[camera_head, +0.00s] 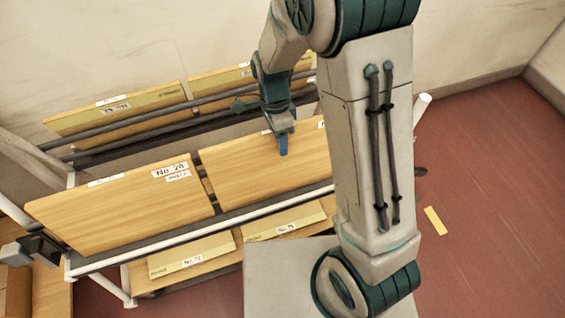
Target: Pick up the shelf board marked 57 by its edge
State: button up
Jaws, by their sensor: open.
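Several wooden shelf boards lean on a rack. No label that I can read shows 57. My gripper (282,146) points down in front of the right front board (255,168), near its upper edge. Whether it touches that board I cannot tell. That board's labels are mostly hidden by my gripper and arm. Two rear boards (112,112) (232,78) and two lower boards (188,256) (285,222) carry labels too small to read. The gap between my fingers is hard to see.
The rack has grey rails (190,103) between the board rows and a white lower frame (102,262). A pale wall (130,40) stands close behind it.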

jog(key=shift+x, duration=0.75)
grip_shut()
jog(key=shift+w+r, duration=0.1)
dwell(0.8)
